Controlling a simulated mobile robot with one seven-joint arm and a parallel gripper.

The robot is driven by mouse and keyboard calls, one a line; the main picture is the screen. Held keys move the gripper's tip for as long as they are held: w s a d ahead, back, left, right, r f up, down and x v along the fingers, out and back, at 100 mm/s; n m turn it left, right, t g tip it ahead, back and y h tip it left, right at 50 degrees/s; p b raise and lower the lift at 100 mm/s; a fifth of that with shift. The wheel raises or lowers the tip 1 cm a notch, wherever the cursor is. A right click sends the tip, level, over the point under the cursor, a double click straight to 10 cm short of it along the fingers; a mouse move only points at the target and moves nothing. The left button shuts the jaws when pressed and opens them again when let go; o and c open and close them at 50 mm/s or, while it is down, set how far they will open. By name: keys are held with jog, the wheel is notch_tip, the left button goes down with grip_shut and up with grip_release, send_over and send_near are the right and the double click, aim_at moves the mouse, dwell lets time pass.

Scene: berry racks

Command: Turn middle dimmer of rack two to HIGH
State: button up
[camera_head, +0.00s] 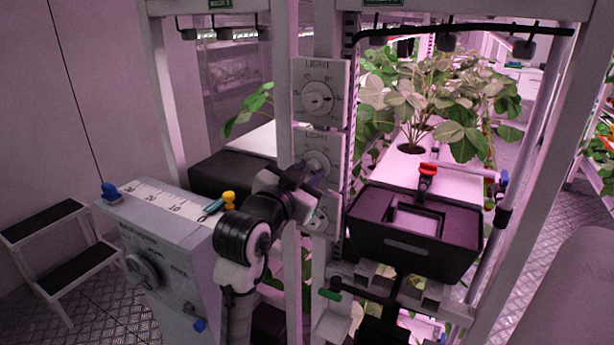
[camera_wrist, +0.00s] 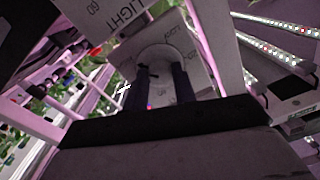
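Three LIGHT dimmer panels are stacked on a rack post in the head view. The middle dimmer (camera_head: 316,163) has a pale round knob, partly covered by my gripper (camera_head: 312,180). The top dimmer (camera_head: 317,97) is clear above it, and the bottom dimmer (camera_head: 318,222) is mostly hidden behind my arm. In the wrist view, the two dark fingers of my gripper (camera_wrist: 162,80) stand apart in front of a dimmer's round dial (camera_wrist: 168,53). A pale area lies between them; I cannot tell whether they touch the knob. The knob's pointer setting is unreadable.
A grey control box (camera_head: 165,250) with a large knob and coloured valves stands left of my arm. A black planter tub (camera_head: 415,240) with a red valve is to the right. A step stool (camera_head: 60,245) stands far left. Rack uprights flank the panels closely.

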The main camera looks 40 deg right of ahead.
jog(key=o, duration=0.4)
jog(key=shift+o, duration=0.2)
jog(key=b+v, duration=0.3)
jog(key=v, duration=1.1)
